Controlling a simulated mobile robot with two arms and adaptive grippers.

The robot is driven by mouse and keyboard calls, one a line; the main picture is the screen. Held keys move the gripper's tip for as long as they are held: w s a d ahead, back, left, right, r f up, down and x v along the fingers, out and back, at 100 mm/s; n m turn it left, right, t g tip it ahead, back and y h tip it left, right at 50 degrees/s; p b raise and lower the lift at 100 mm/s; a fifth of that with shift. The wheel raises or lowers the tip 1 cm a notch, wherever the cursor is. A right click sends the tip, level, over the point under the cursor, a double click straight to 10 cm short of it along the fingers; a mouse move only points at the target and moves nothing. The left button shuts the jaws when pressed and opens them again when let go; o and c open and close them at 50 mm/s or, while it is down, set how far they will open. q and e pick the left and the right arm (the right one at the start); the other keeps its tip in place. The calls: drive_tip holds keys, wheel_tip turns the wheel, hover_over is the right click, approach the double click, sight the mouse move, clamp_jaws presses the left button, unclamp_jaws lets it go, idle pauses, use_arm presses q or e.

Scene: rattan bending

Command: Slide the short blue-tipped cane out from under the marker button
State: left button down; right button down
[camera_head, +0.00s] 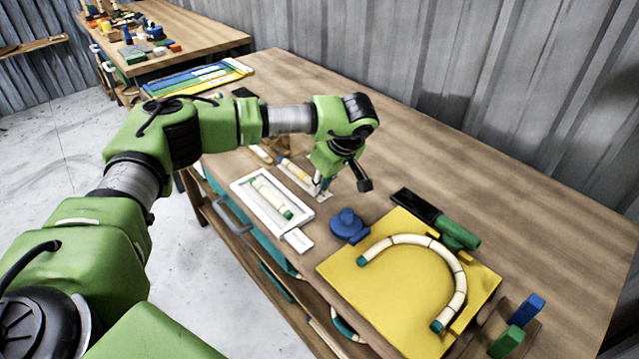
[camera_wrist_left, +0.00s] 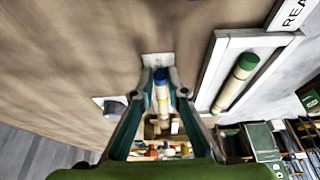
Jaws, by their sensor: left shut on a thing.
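The short blue-tipped cane (camera_head: 295,171) lies over a pale strip on the workbench, pale with a blue end. In the left wrist view the cane (camera_wrist_left: 162,98) runs between my fingers, blue tip pointing up the picture, its other end among wooden blocks. My left gripper (camera_head: 323,183) is low at the cane's near end. In the left wrist view its green fingers (camera_wrist_left: 162,86) are shut on the cane near the blue tip. I cannot pick out the marker button with certainty; a small grey knob (camera_wrist_left: 113,107) on a pale plate stands beside the left finger.
A white tray (camera_head: 243,188) holds a green-tipped cane (camera_head: 268,196). A blue round object (camera_head: 348,225) stands beside a yellow board (camera_head: 350,283) bearing a curved cane (camera_head: 425,242). The bench's back right is clear.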

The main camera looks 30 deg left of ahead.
use_arm(q)
drive_tip(key=c, duration=1.9)
unclamp_jaws()
use_arm(e)
drive_tip(key=shift+a, duration=0.35)
use_arm(q)
drive_tip(key=shift+d+r, duration=0.1)
drive_tip(key=shift+r, duration=0.35)
drive_tip(key=v, duration=1.1)
drive_tip(key=shift+s, duration=0.1)
use_arm(e)
drive_tip(key=shift+d, duration=0.15)
use_arm(q)
drive_tip(key=shift+r, duration=0.15)
use_arm(e)
drive_tip(key=shift+r, duration=0.1)
